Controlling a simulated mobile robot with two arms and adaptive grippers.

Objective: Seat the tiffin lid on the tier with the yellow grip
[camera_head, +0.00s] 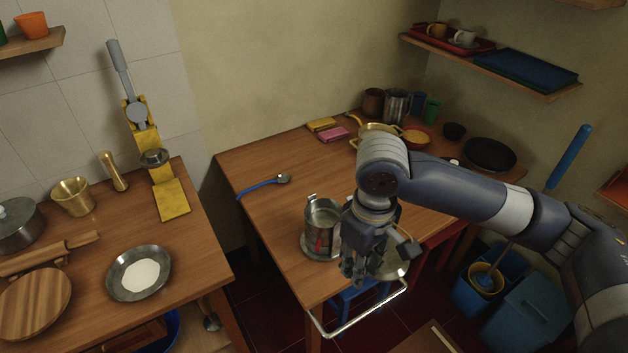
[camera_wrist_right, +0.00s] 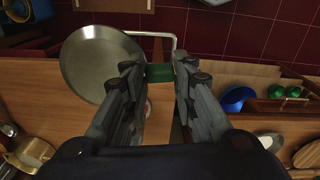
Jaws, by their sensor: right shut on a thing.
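A round metal tiffin tier (camera_head: 322,216) stands open on the near part of the right table, on a wider metal dish (camera_head: 308,252). A red grip (camera_head: 318,243) shows on its side; I see no yellow grip. My right gripper (camera_head: 355,272) is right of the tier and hides part of it. In the right wrist view my gripper (camera_wrist_right: 160,75) is shut on a green grip (camera_wrist_right: 159,73). A round shallow metal piece (camera_wrist_right: 95,65), apparently the lid, lies against this grip. Its edge also shows beside my gripper in the head view (camera_head: 397,268). My left gripper is out of view.
A metal rail (camera_head: 365,318) runs along the table's front edge. A blue-handled spoon (camera_head: 265,185) lies behind the tier, with free tabletop around it. A brass pan (camera_head: 375,131) and cups stand at the back. A second table with a press (camera_head: 155,158) is at left.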

